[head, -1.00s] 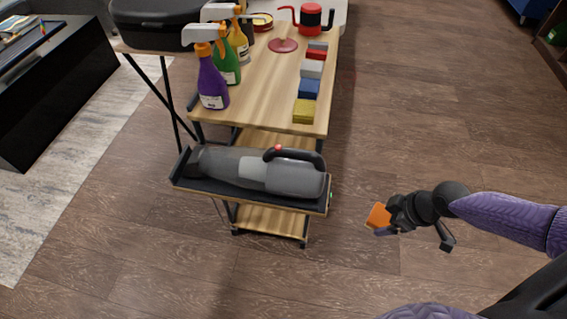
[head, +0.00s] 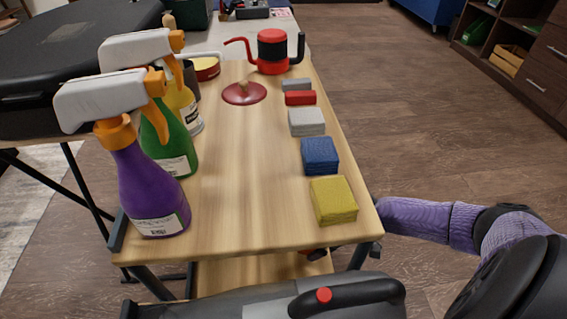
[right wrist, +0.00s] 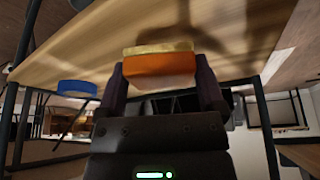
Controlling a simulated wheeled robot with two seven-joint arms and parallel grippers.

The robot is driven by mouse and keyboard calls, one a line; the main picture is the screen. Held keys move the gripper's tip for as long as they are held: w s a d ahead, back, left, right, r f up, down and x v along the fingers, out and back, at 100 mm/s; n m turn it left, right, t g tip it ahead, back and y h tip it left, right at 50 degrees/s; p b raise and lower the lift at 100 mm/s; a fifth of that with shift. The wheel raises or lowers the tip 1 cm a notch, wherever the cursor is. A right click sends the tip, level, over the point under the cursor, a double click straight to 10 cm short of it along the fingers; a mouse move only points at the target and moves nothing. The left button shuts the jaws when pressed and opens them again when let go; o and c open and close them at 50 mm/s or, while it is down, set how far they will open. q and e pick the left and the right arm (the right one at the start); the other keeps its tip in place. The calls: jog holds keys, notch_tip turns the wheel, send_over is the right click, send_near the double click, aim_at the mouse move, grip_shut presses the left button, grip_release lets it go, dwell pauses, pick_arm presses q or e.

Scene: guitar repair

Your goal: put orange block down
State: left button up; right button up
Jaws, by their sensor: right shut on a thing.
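The orange block (right wrist: 160,70) is held between the two fingers of my right gripper (right wrist: 165,85) in the right wrist view. It has a paler, yellowish upper edge. The underside of a wooden board (right wrist: 100,40) spans above it; whether the block touches anything is unclear. In the head view my right arm reaches in from the right, below the cart's wooden top (head: 235,215). The gripper there is mostly hidden under the top's front right edge. My left gripper is not in view.
Yellow (head: 333,200), blue (head: 320,155), light grey (head: 307,122) and red (head: 300,97) blocks line the top's right side. Spray bottles, including a purple one (head: 150,190), stand left. A handheld vacuum (head: 270,305) lies in front, lower. The top's middle is clear.

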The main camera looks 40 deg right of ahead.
jog(key=w+a+b, duration=0.1)
jog(key=w, duration=0.1)
jog(key=w+a, duration=0.1)
jog(key=w+a+b, duration=0.1)
jog(key=w+a, duration=0.1)
jog(key=shift+w+f+b, duration=0.25)
jog(key=shift+w+b, duration=0.05)
notch_tip(320, 180, down, 4)
jog(key=b, duration=0.3)
jog(key=shift+s, duration=0.1)
jog(key=shift+r, duration=0.25)
jog(key=shift+c, duration=0.6)
jog(key=shift+r, duration=0.15)
jog(key=o, duration=0.9)
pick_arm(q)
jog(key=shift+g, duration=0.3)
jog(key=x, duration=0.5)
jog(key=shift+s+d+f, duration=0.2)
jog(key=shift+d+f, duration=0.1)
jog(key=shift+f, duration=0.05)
